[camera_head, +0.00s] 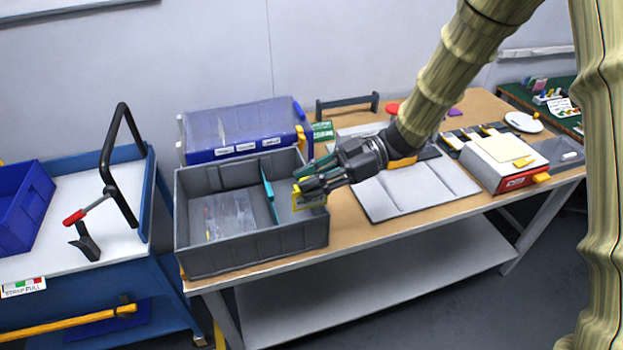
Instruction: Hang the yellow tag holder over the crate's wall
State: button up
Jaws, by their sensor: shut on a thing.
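The grey crate (250,260) stands at the near left end of the wooden table. A teal divider (269,199) splits its inside, and clear bags (228,216) lie in the left compartment. My gripper (304,188) is at the crate's right wall and is shut on the yellow tag holder (310,198). The holder is upright at the top of that wall, near the right front corner. The gripper fingers hide its upper part. I cannot tell whether the holder is around the wall or just beside it.
A blue bin with a clear lid (240,128) stands behind the crate. A grey mat (415,188) lies to the right on the table (350,233), with a white and red box (500,163) beyond it. A blue cart (130,270) with a black handle stands at the left.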

aim_at(313, 201)
jog(key=shift+d+p, duration=0.2)
jog(key=shift+p, duration=0.2)
jog(key=shift+f, duration=0.2)
jog(key=shift+f+b, duration=1.05)
jog(key=shift+f, duration=1.65)
jog(key=shift+p, duration=1)
jog(key=shift+f+b, duration=0.5)
jog(key=shift+f, duration=1.4)
jog(key=o, duration=0.9)
jog(key=shift+o, duration=0.2)
jog(key=shift+d, duration=0.1)
